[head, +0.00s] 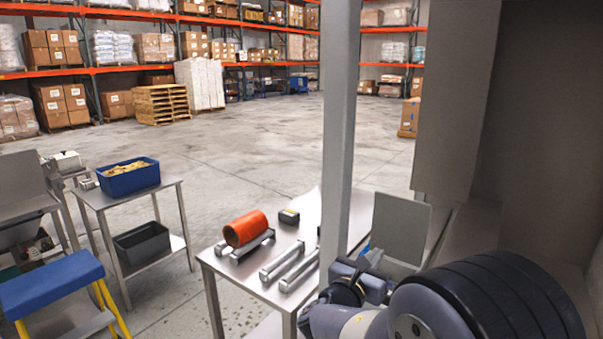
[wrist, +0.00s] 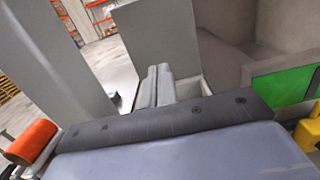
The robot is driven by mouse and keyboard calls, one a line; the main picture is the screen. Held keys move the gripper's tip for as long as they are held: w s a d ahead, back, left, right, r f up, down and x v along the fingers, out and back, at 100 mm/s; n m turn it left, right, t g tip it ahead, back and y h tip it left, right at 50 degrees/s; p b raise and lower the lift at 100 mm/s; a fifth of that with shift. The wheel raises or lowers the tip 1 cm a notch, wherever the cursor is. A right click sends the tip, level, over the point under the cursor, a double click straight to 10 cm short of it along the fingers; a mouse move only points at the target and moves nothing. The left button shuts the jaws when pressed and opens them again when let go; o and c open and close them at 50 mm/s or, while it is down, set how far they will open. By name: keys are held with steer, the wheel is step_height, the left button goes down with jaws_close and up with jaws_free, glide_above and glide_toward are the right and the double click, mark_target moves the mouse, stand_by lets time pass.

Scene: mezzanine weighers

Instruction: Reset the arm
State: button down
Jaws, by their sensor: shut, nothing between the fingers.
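My gripper (wrist: 155,72) shows in the wrist view, its two pale fingers side by side and shut with nothing between them. It points towards an upright grey panel (wrist: 160,35). In the head view my arm (head: 450,300) fills the lower right, beside a grey post, and the fingertips cannot be made out there. An orange roll (head: 245,229) lies on a metal cradle on the steel table (head: 225,272), left of my arm. The roll also shows at the lower left of the wrist view (wrist: 31,140).
The grey post (head: 341,130) stands close in front of my arm. Metal rails (head: 290,266) lie on the table. A blue bin (head: 130,180) stands on a side table, with a blue-topped step stool (head: 48,287) nearby. A green panel (wrist: 284,96) is at the right. Open floor lies beyond.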

steer(key=shift+s+a+f+t+h+b, duration=0.25)
steer(key=shift+f+t+b, duration=0.1)
steer(key=shift+f+b, duration=0.45)
steer(key=shift+s+a+f+t+h+b, duration=0.15)
steer(key=shift+s+f+t+b, duration=0.2)
steer(key=shift+b, duration=0.65)
steer(key=shift+w+f, duration=0.1)
